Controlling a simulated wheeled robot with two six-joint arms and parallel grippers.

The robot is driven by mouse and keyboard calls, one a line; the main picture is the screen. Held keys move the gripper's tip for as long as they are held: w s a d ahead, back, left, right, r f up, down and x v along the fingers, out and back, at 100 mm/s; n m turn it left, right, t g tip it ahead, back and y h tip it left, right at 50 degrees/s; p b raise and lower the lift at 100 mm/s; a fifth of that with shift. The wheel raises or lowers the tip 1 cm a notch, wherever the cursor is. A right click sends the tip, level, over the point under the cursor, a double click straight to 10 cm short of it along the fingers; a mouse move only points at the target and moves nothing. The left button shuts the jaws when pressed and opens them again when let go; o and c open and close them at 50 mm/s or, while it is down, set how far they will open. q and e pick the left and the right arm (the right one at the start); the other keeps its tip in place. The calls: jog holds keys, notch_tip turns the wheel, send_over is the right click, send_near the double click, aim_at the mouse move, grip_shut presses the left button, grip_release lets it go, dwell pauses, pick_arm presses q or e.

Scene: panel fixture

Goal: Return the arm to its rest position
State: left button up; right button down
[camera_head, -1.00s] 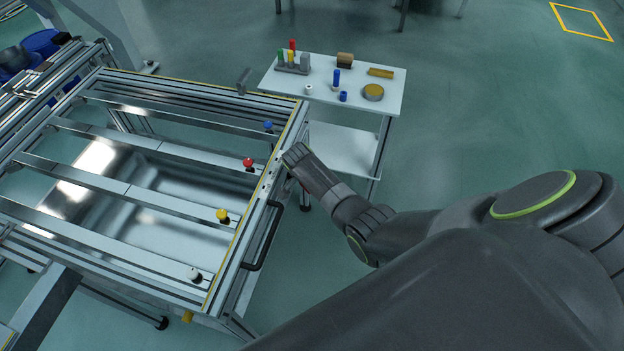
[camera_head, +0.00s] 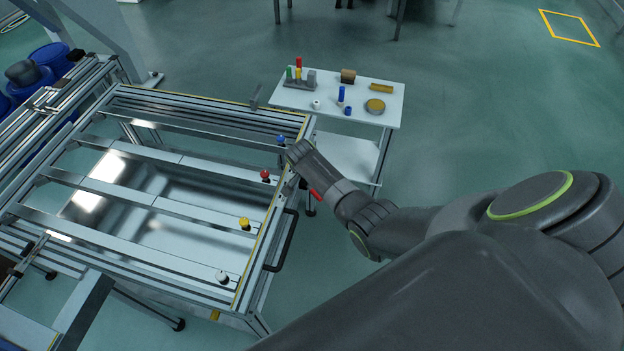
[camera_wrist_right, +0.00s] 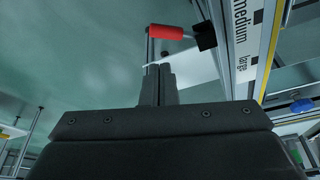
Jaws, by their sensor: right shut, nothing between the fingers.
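My right arm comes in from the right in the head view. Its gripper (camera_head: 297,152) is over the right edge of the panel fixture (camera_head: 259,215), near the blue knob (camera_head: 281,140). In the right wrist view the two fingers (camera_wrist_right: 158,74) are together with nothing between them. A red cylindrical handle (camera_wrist_right: 166,32) on a black bracket is beyond the fingertips, apart from them as far as I can tell. It also shows in the head view (camera_head: 316,195), partly behind my arm. My left gripper is in neither view.
Red (camera_head: 265,175), yellow (camera_head: 244,223) and white (camera_head: 222,277) knobs sit on the fixture's crossbars. A black bar handle (camera_head: 284,243) sticks out of its right side. A white side table (camera_head: 350,115) with small parts stands behind my gripper.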

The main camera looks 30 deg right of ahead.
jog(key=s+f+n+y, duration=0.1)
jog(key=s+f+n, duration=0.2)
jog(key=s+f, duration=0.65)
jog(key=s+f+n, duration=0.3)
jog(key=s+f, duration=0.3)
jog(key=s, duration=0.7)
jog(key=s+f+n+y, duration=0.1)
jog(key=s+f+n, duration=0.2)
jog(key=s+f, duration=0.6)
jog(key=s+a+n, duration=0.1)
jog(key=s+n, duration=0.2)
jog(key=s, duration=1.4)
jog(key=shift+s+a+f+n, duration=0.15)
jog(key=shift+n, duration=0.15)
